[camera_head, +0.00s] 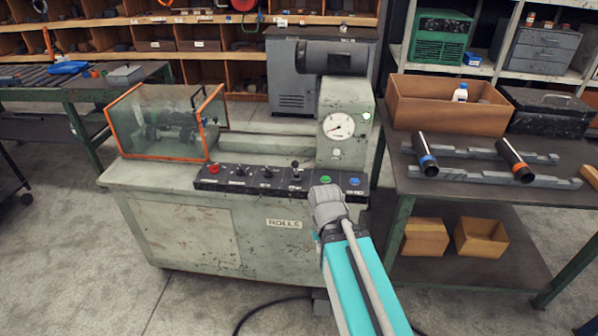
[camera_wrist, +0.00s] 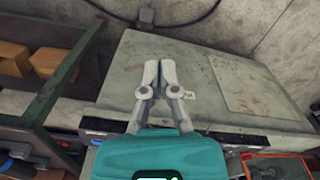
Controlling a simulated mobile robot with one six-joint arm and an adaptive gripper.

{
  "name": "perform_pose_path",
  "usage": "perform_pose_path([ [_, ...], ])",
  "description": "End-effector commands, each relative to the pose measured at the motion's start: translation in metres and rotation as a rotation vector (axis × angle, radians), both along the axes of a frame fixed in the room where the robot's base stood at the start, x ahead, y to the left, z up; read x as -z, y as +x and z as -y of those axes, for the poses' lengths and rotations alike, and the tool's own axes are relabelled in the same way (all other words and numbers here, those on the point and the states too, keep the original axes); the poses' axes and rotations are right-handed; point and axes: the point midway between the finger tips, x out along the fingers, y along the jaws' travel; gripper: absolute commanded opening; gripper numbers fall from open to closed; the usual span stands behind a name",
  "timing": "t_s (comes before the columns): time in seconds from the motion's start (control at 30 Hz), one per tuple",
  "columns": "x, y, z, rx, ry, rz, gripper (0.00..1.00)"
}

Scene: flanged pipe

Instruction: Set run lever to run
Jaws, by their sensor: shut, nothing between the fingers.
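The pale green machine (camera_head: 190,215) has a dark control panel (camera_head: 215,184) along its front top edge. A small upright lever (camera_head: 295,168) with a dark knob stands on the panel; I cannot read its label. To its right are a green button (camera_head: 326,180) and a blue button (camera_head: 355,182). My gripper (camera_wrist: 160,65) is shut and empty in the wrist view, in front of the machine's front face (camera_wrist: 215,80). In the head view my wrist and arm hide the fingers, just below the panel's right part. The lever cannot be made out in the wrist view.
A red button (camera_head: 213,168) and small switches sit left of the lever. An orange-framed clear guard (camera_head: 155,125) covers the machine's left end. A gauge (camera_head: 338,126) rises behind the panel. A workbench (camera_head: 480,195) with pipes stands right. A cable (camera_head: 265,308) lies on the floor.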

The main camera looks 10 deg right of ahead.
Motion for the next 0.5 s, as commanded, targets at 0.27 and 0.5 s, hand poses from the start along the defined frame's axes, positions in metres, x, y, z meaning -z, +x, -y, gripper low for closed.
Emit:
perform_pose_path([
  [0.27, 0.0000, -0.0002, 0.0000, 0.000, 0.000, 0.000, 0.00],
  [0.5, 0.0033, 0.0027, -0.0005, 0.006, 0.002, 0.012, 0.00],
])
